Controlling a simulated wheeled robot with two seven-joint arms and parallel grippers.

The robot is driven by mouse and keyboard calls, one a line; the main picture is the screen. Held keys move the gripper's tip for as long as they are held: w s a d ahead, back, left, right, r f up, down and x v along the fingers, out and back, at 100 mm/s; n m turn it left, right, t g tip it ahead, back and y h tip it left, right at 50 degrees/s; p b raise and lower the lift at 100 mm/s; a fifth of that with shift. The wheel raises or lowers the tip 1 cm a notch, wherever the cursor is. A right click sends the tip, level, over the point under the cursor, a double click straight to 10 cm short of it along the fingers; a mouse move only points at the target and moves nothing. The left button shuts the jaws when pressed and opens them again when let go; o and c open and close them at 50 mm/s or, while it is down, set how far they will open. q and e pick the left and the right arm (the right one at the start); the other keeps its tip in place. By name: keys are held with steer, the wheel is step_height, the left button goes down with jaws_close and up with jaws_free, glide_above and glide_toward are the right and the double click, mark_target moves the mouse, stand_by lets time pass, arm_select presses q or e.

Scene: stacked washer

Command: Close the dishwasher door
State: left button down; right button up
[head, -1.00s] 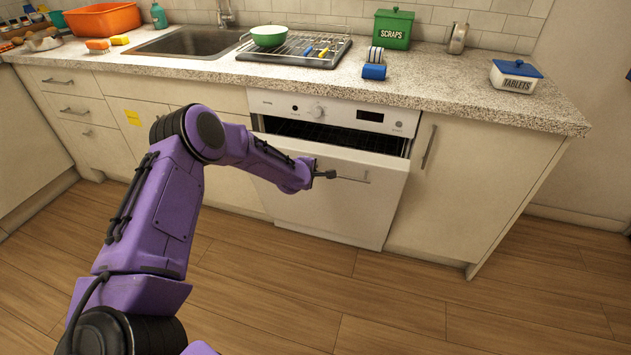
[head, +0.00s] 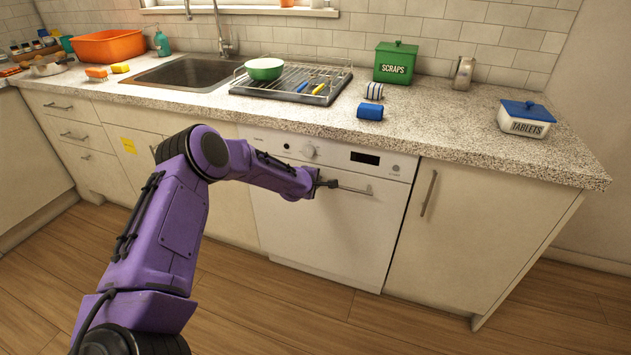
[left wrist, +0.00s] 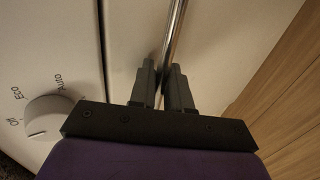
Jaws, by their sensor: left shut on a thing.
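The white dishwasher door (head: 330,238) stands upright in the head view, its top edge level against the control panel (head: 330,155), with no interior showing. In the left wrist view a narrow dark seam runs between the door (left wrist: 134,50) and the panel with its dial (left wrist: 50,115). My left gripper (head: 333,184) is at the door's front, shut on the metal bar handle (head: 357,190). In the left wrist view the fingers of my left gripper (left wrist: 161,85) sit on both sides of the handle (left wrist: 174,35). My right gripper is not in view.
The counter (head: 440,145) above holds a dish rack (head: 310,85), a green scraps tin (head: 395,63) and a tablets box (head: 525,118). A cabinet with a vertical handle (head: 429,193) is right of the dishwasher. The wooden floor (head: 250,310) in front is clear.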

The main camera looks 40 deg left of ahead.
arm_select(q)
steer(key=shift+w+a+r, duration=0.15)
steer(key=shift+w+r, duration=0.15)
steer(key=shift+r, duration=0.2)
steer(key=c, duration=1.4)
jaws_free()
steer(key=shift+o, duration=0.8)
steer(key=shift+r, duration=0.15)
steer(key=f+p+v, duration=0.1)
steer(key=v, duration=0.9)
steer(key=shift+s+d, duration=0.25)
steer(key=shift+s, duration=0.2)
steer(key=shift+r, duration=0.1)
